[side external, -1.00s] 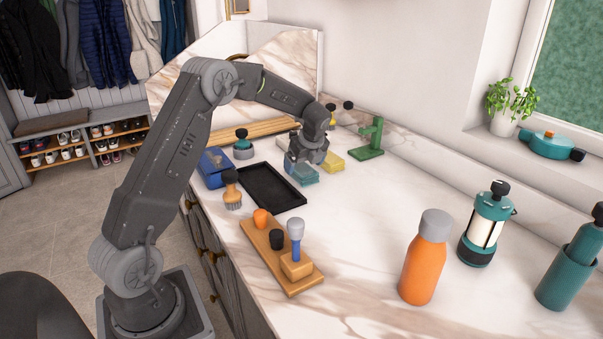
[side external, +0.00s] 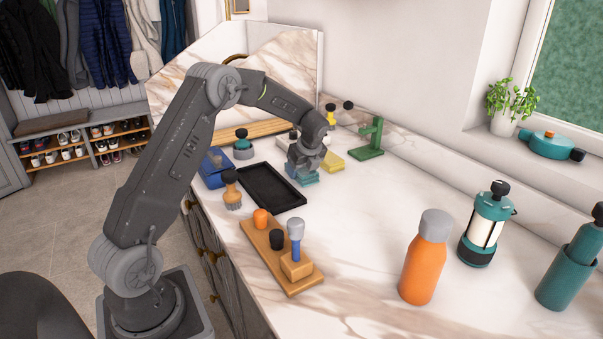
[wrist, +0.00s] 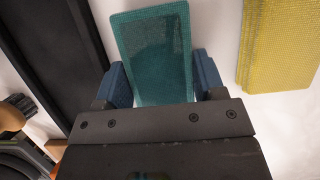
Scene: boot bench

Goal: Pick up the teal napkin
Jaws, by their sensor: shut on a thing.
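The teal napkin (wrist: 155,55) is a flat, textured rectangle between my gripper's two blue fingers in the wrist view. It also shows as a small teal patch under my gripper in the side view (side external: 308,181). My gripper (wrist: 162,80) is shut on the napkin, with a finger at each long side. In the side view my gripper (side external: 303,172) is low over the marble counter, right of the black tray. Whether the napkin is clear of the counter cannot be told.
The black tray (side external: 292,204) lies left of the napkin. A yellow cloth (wrist: 280,45) lies close on the right. A green stand (side external: 369,140) is behind to the right, and a wooden brush (side external: 232,190) is at the tray's front left. The counter's middle is clear.

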